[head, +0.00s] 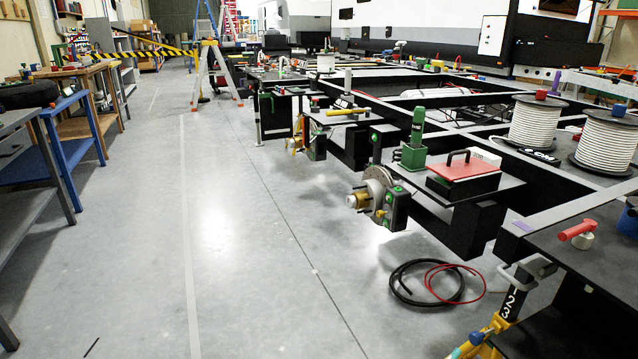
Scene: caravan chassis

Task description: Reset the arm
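Neither of my arms nor my grippers can be made out in the head view. The black caravan chassis (565,207) runs along the right side from near to far. A wheel hub with a brake disc (378,190) sticks out from its side, and a second hub (303,140) sits farther back. A red case with a black handle (464,170) lies on a chassis shelf, next to a green upright tool (414,140).
Two cable spools (537,124) (606,140) stand on the right. A yellow stand (483,338) is at the bottom right. Black and red cable coils (437,282) lie on the floor. Workbenches (60,140) line the left; a stepladder (215,75) stands far back. The middle aisle (235,230) is clear.

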